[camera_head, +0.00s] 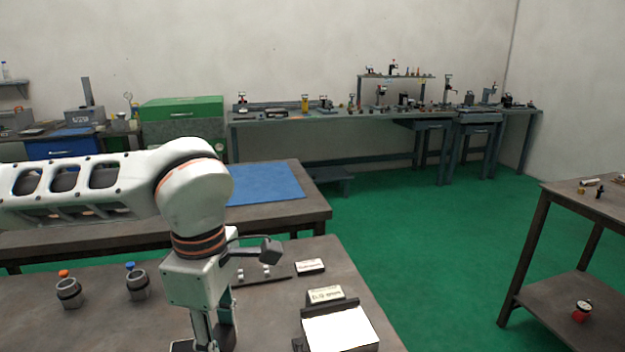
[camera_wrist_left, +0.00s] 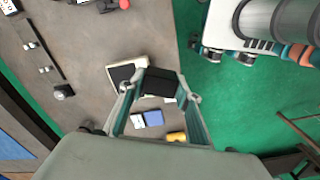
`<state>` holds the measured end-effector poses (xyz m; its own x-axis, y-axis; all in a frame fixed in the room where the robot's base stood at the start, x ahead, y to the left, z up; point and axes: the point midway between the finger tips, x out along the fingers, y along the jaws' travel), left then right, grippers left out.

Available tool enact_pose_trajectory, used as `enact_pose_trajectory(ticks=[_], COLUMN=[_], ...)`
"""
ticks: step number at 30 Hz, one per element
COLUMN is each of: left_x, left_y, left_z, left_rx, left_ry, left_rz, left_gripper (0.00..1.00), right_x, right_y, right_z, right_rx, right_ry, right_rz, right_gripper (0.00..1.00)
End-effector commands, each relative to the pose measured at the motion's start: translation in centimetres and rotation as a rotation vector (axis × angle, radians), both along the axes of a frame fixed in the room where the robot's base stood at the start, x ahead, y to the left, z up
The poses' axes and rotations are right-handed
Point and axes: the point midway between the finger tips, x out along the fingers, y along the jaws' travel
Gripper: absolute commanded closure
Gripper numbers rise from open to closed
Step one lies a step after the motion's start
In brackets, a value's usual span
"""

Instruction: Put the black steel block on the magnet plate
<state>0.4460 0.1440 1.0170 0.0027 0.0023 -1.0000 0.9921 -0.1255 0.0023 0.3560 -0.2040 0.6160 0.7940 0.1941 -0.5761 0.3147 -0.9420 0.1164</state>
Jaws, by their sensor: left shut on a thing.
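My left gripper (camera_head: 207,343) points down over the near table at the bottom of the head view. In the left wrist view my left gripper (camera_wrist_left: 160,92) is shut on the black steel block (camera_wrist_left: 159,84), which sits between its fingertips. Just beside and partly behind the block lies a dark plate with a pale edge (camera_wrist_left: 122,73). I cannot tell for sure if it is the magnet plate, or whether the block touches it. My right gripper is in neither view.
A white-topped stand (camera_head: 340,330) with a label block (camera_head: 325,294) behind it is to the right. Two grey cups (camera_head: 69,292) with coloured tops stand left. A dark bar with pegs (camera_wrist_left: 45,60) lies on the table. Small white and blue blocks (camera_wrist_left: 153,118) show in the wrist view.

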Motion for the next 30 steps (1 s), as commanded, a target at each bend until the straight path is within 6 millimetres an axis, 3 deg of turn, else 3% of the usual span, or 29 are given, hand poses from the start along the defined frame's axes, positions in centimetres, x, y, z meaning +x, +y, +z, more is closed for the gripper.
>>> enact_pose_trajectory(ticks=[21,30], left_x=[3.0,3.1], left_y=[8.0,9.9], left_z=[-7.3,-9.0], left_rx=[0.004,0.001], left_ry=[0.002,0.002], left_rz=[-1.14,-1.413], left_gripper=[1.0,1.0], right_x=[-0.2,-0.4], right_y=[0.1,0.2], right_z=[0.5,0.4], right_rx=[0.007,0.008], right_ry=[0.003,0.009], right_rz=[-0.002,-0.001], right_gripper=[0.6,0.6])
